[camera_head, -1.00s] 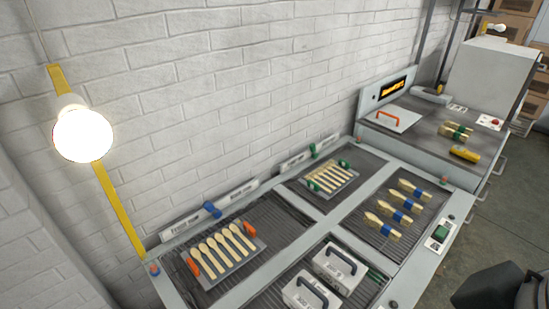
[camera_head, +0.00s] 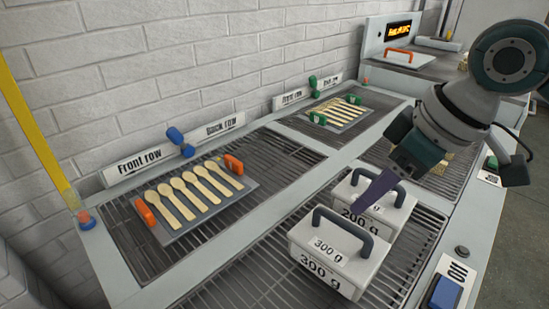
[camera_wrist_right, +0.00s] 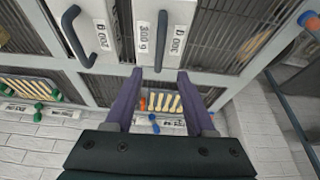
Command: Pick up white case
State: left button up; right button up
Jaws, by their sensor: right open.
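Two white cases with dark handles stand on the near rack: one marked 300 g (camera_head: 325,262) in front, and one marked 200 g (camera_head: 391,215) just behind it. My right gripper (camera_head: 360,207) is open and empty, its purple finger by the 200 g case's handle in the head view, partly covering that case. In the right wrist view, my gripper's two purple fingers (camera_wrist_right: 159,80) are spread below the 300 g case (camera_wrist_right: 180,25) and its handle. The 200 g case (camera_wrist_right: 97,30) is left of it. My left gripper is not in view.
A tray (camera_head: 185,233) of wooden spoons with orange grips lies on the left rack. A green-gripped tray (camera_head: 339,112) lies farther back. A blue button (camera_head: 443,293) is at the near right edge. The rack left of the 300 g case is bare.

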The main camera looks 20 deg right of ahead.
aim_at(345, 221)
jog(key=x, duration=0.4)
jog(key=shift+w+f+b, duration=0.15)
jog(key=shift+f+b, duration=0.15)
jog(key=b+x, duration=0.1)
jog(key=x, duration=0.4)
jog(key=shift+f, duration=0.35)
grip_shut()
dwell(0.7)
